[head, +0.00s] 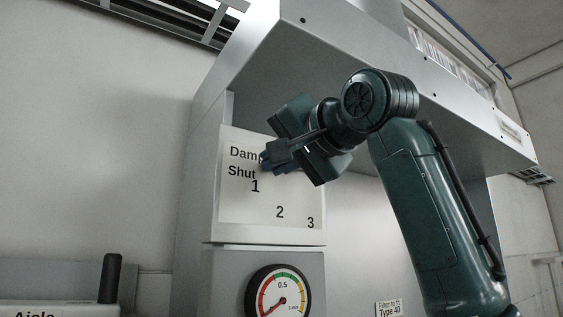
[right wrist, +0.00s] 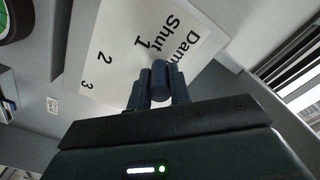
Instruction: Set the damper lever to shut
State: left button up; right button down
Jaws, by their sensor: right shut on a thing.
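The white damper panel (head: 250,205) is marked "Dam…", "Shut", 1, 2 and 3, the numbers stepping down to the right. My right gripper (head: 268,159) is at the panel's upper right, over the end of the title. In the right wrist view the dark blue lever handle (right wrist: 160,82) stands between the two fingers of my right gripper (right wrist: 160,95), which is shut on it. The handle appears near the title and the "Shut 1" marking (right wrist: 152,35). The lever's pivot and exact pointing are hidden behind the gripper. My left gripper is not in view.
A grey metal hood (head: 330,60) overhangs the panel, close above my right arm. A round gauge (head: 278,297) sits below the panel. A small "Type 40" label (head: 389,308) is at lower right. A dark upright post (head: 110,278) stands at the lower left.

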jog(key=shift+r+m+p, duration=0.3)
jog(key=shift+r+m, duration=0.3)
jog(key=shift+r, duration=0.05)
jog(key=shift+s+r+m, duration=0.1)
jog(key=shift+r+m, duration=0.3)
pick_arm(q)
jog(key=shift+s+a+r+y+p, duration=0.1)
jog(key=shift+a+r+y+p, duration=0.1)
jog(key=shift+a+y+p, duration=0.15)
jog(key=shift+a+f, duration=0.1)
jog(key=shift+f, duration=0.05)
pick_arm(e)
jog(key=shift+r, duration=0.15)
jog(key=c, duration=1.6)
grip_release()
jog(key=shift+c, duration=0.2)
jog(key=o, duration=0.3)
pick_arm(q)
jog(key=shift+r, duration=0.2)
pick_arm(e)
jog(key=shift+o, duration=0.2)
